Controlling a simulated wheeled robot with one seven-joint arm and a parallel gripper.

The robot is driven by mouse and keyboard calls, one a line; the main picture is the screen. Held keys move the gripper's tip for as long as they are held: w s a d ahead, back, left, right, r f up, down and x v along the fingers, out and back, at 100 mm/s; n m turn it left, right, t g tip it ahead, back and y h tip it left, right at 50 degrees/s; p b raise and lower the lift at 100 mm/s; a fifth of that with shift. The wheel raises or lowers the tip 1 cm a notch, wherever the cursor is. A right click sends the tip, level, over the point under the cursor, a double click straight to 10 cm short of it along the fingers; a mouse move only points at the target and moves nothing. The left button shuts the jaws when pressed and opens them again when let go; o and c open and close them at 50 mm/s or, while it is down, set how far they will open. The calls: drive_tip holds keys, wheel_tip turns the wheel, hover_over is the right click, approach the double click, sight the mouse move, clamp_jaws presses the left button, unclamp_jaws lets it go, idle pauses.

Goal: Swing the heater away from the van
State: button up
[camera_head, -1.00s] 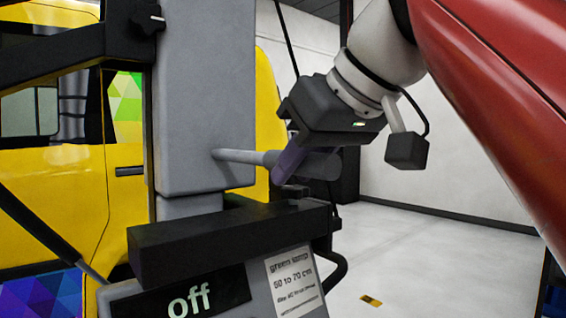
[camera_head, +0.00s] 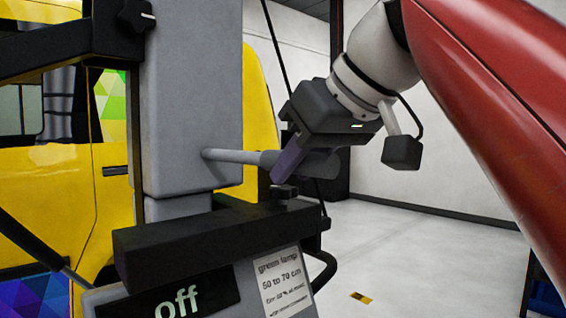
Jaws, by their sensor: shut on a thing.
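The heater's grey column (camera_head: 192,100) stands in the left half of the head view, with a black arm (camera_head: 65,48) reaching left from its top. A grey handle (camera_head: 232,157) sticks out to the right from the column. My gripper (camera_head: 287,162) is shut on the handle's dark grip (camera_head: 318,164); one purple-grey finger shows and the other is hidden. The heater's lower box bears the word "off" (camera_head: 178,302) and a white label (camera_head: 283,285). The yellow van (camera_head: 105,185) stands behind and to the left, partly hidden by the column.
A black block with a small knob (camera_head: 284,193) sits just below my gripper. A black cable (camera_head: 325,268) loops at the box's right side. Pale floor (camera_head: 410,265) is open to the right, with a small yellow marker (camera_head: 361,298).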

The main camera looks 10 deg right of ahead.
drive_tip(key=shift+o, duration=0.5)
drive_tip(key=shift+w+d+p, duration=0.1)
drive_tip(key=shift+w+d, duration=0.25)
drive_tip(key=shift+d, duration=0.3)
drive_tip(key=shift+w+d+p, duration=0.15)
drive_tip(key=shift+w+d, duration=0.25)
drive_tip(key=shift+d, duration=0.2)
drive_tip(key=shift+w+d+p, duration=0.1)
drive_tip(key=shift+w+d, duration=0.25)
drive_tip(key=shift+d, duration=0.3)
idle(0.7)
drive_tip(key=o, duration=0.8)
drive_tip(key=shift+s+r, duration=0.1)
drive_tip(key=shift+s, duration=0.1)
drive_tip(key=shift+c, duration=0.2)
drive_tip(key=shift+o, duration=1.4)
drive_tip(key=shift+a, duration=0.1)
